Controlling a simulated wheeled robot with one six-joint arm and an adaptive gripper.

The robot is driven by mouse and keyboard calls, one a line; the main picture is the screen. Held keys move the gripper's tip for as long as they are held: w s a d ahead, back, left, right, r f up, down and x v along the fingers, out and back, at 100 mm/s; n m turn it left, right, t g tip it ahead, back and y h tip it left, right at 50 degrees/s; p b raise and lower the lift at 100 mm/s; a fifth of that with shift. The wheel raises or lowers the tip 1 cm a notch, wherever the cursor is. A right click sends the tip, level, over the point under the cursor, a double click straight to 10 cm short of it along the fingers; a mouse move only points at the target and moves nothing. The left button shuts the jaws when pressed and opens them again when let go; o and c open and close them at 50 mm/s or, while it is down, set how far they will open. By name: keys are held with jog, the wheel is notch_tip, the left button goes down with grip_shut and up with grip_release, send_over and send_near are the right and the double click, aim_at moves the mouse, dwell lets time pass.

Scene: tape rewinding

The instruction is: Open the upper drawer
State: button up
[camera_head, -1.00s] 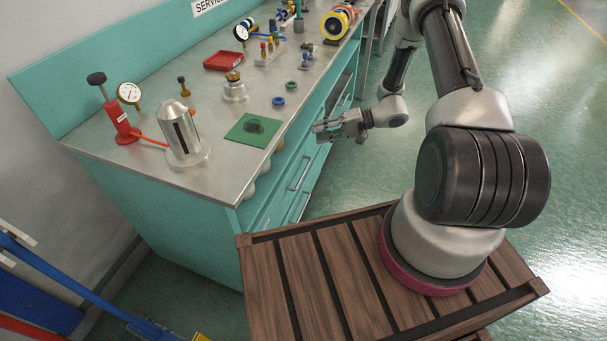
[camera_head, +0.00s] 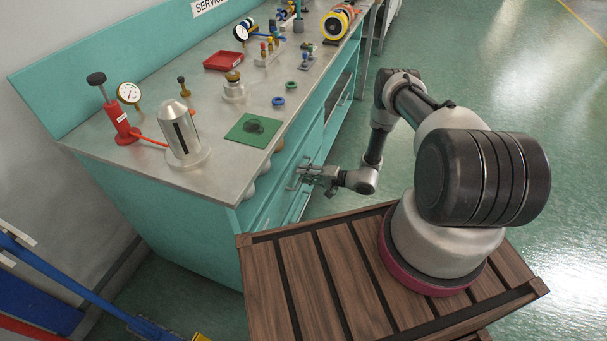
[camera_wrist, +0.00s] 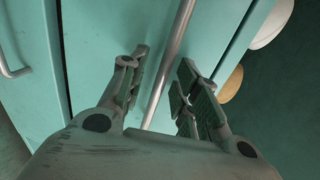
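The upper drawer (camera_wrist: 110,22) is a teal front in the side of the workbench, and it looks closed. Its metal bar handle (camera_wrist: 168,62) runs between the two fingers of my gripper (camera_wrist: 160,90) in the wrist view. The fingers are apart, one on each side of the bar, and I see gaps between them and it. In the head view my gripper (camera_head: 312,173) is at the drawer front, covering part of the handle (camera_head: 292,185). Whether a finger touches the bar cannot be told.
A second handle (camera_wrist: 12,68) shows at the left in the wrist view. Round knobs (camera_head: 249,190) sit under the bench top (camera_head: 215,180). A green mat (camera_head: 240,138) and a metal cone (camera_head: 181,135) stand on top. Open green floor (camera_head: 500,85) lies to the right.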

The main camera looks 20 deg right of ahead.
jog(key=shift+w+a+f, duration=0.1)
jog(key=shift+w+a, duration=0.15)
jog(key=shift+a, duration=0.05)
grip_shut()
